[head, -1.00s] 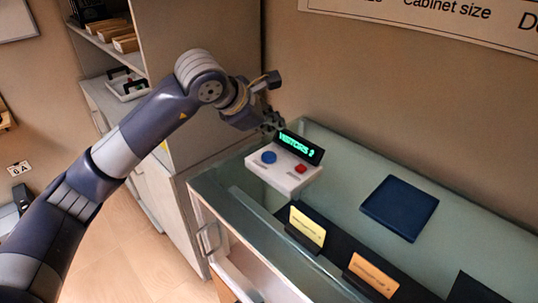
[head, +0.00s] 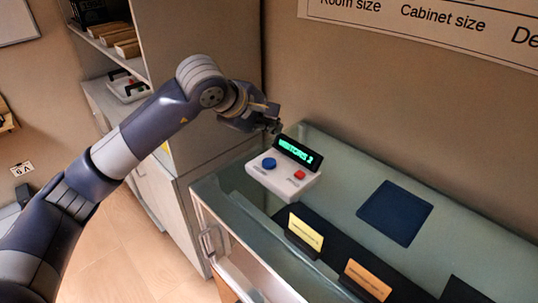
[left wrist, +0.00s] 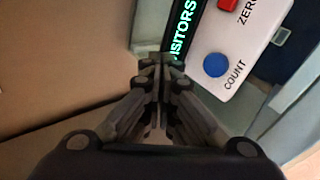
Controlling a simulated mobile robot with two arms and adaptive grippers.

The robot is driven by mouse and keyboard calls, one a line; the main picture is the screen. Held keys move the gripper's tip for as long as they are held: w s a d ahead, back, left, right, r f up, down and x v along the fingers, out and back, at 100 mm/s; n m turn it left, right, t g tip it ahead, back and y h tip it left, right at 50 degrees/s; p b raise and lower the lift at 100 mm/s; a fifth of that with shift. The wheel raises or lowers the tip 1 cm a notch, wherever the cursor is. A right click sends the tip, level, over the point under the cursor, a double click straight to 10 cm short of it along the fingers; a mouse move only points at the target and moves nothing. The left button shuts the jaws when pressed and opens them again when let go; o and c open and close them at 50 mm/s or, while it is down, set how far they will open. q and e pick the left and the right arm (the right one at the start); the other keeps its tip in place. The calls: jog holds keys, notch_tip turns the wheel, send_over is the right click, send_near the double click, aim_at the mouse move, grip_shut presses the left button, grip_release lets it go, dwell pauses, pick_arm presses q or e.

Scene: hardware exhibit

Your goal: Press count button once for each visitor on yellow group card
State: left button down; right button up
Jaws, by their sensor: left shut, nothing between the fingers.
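The white counter box (head: 282,182) stands on the glass-topped case, with a blue button (head: 269,163), a red button (head: 300,175) and a black display (head: 298,153) with green text. The left wrist view labels the blue button (left wrist: 216,65) COUNT and the red button (left wrist: 228,3) ZERO. The display reads VISITORS; its small digit looks like 2. My left gripper (head: 274,124) is shut and empty, above and behind the box near the display; its fingers (left wrist: 160,75) are apart from the COUNT button. The yellow card (head: 306,232) stands in front; its print is too small to read. My right gripper is out of view.
An orange card (head: 368,280) stands right of the yellow one on a dark strip. A dark blue flat item (head: 396,212) lies on the glass top (head: 350,175). A tall cabinet (head: 205,130) stands at the left, beside the case.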

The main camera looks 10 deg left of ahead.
pick_arm(q)
jog(key=m+p, duration=0.1)
jog(key=m, duration=0.2)
jog(key=r+m+p, duration=0.1)
jog(key=m, duration=0.2)
jog(key=a+r+m+p, duration=0.1)
jog(key=m, duration=0.2)
jog(key=shift+w, duration=0.2)
jog(key=b, duration=0.3)
send_over(265, 160)
notch_tip(265, 160, down, 8)
jog(key=shift+r, duration=0.1)
jog(key=shift+f+b, duration=0.45)
jog(key=shift+b, duration=0.2)
dwell(0.8)
jog(key=shift+f+b, duration=0.4)
jog(key=shift+b, duration=0.3)
